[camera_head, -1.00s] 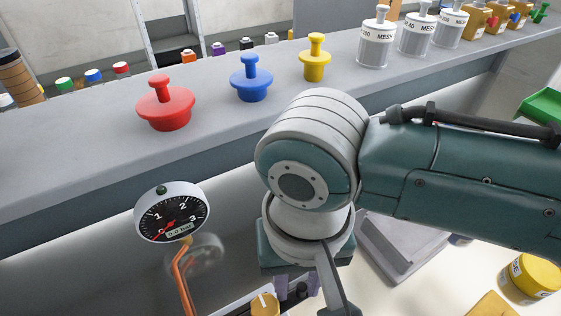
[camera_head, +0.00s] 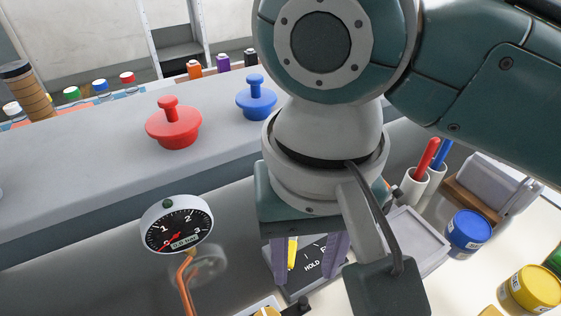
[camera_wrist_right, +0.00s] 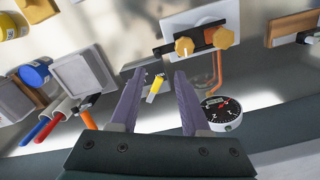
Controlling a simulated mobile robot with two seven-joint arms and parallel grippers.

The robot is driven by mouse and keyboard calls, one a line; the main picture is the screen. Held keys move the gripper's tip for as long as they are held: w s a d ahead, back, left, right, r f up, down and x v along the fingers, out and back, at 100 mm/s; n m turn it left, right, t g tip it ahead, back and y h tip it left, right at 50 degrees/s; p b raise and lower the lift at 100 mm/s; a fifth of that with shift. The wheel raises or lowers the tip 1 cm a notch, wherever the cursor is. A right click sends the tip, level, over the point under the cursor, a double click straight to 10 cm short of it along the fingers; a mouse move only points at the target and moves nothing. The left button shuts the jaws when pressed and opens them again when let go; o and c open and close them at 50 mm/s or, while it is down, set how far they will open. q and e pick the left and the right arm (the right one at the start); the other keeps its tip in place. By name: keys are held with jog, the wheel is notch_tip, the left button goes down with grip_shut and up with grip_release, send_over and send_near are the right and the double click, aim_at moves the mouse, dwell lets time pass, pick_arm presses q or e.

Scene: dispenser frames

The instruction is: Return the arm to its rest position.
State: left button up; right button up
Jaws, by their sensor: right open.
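My right arm crosses the camera_head view from the upper right, with its wrist large in the middle. My right gripper (camera_head: 307,262) points down, with its two purple fingers apart. In the right wrist view the gripper (camera_wrist_right: 158,76) is open, and nothing is held between the fingers. A small yellow-and-white item (camera_wrist_right: 155,88) shows beyond the finger gap; its yellow part (camera_head: 292,252) also shows behind the fingers in the head view. My left gripper is not in view.
A round gauge (camera_head: 176,224) on an orange pipe stands left of the gripper. Red (camera_head: 174,128) and blue (camera_head: 256,101) knobbed lids sit on the grey ledge. A blue jar (camera_head: 468,233), a yellow jar (camera_head: 531,289) and a grey tray (camera_head: 425,238) are at the right.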

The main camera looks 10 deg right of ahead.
jog(key=shift+r, duration=0.3)
